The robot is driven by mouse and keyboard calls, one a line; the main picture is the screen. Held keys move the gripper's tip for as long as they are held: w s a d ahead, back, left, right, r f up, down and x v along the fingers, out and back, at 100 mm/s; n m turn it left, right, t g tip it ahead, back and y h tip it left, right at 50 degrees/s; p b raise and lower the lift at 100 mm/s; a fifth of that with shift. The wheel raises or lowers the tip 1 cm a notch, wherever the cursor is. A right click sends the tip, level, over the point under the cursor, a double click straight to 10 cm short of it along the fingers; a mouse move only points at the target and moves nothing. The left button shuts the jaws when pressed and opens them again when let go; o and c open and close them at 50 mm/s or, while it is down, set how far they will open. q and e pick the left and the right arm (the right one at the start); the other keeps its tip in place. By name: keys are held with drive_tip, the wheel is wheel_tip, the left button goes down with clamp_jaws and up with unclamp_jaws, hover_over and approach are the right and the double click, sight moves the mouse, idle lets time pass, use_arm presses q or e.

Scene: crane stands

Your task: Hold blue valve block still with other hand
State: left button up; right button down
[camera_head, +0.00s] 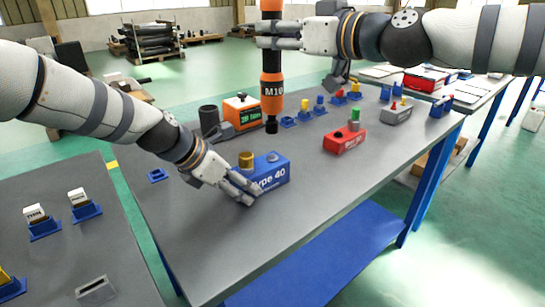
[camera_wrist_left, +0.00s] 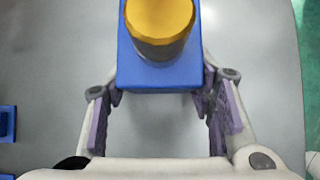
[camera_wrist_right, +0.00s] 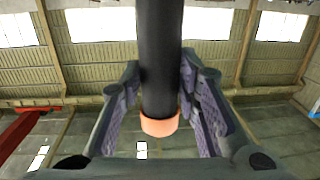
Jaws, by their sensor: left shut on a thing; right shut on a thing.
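The blue valve block (camera_head: 270,174), lettered "Type 40", stands on the grey workbench with a brass-yellow cap (camera_head: 246,160) on top. My left gripper (camera_head: 248,192) is low at the block's near left end, shut on it; in the left wrist view its fingers (camera_wrist_left: 162,105) are on both sides of the blue block (camera_wrist_left: 160,78) under the yellow cap (camera_wrist_left: 160,18). My right gripper (camera_head: 268,36) is raised above the bench, shut on an upright orange and black tool (camera_head: 272,90) marked "M10". The tool's dark shaft (camera_wrist_right: 160,60) runs between the right fingers in the right wrist view. The tool's lower tip is above the bench, behind the block.
An orange device (camera_head: 241,110) with a green display and a black cup (camera_head: 209,119) are behind. Small blue holders stand around. The bench's front strip is clear.

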sight(278, 71)
drive_tip(key=shift+r, duration=0.1)
idle(0.4)
drive_tip(key=shift+d+f, duration=0.1)
drive_tip(key=shift+f, duration=2.15)
drive_tip(key=shift+s+a+h, duration=0.1)
drive_tip(key=shift+a+h, duration=0.1)
drive_tip(key=shift+h, duration=0.1)
drive_tip(key=shift+m+t+h, duration=0.3)
drive_tip(key=shift+m+t, duration=0.2)
drive_tip(key=shift+d, duration=0.1)
drive_tip(key=shift+f, duration=1.25)
idle(2.0)
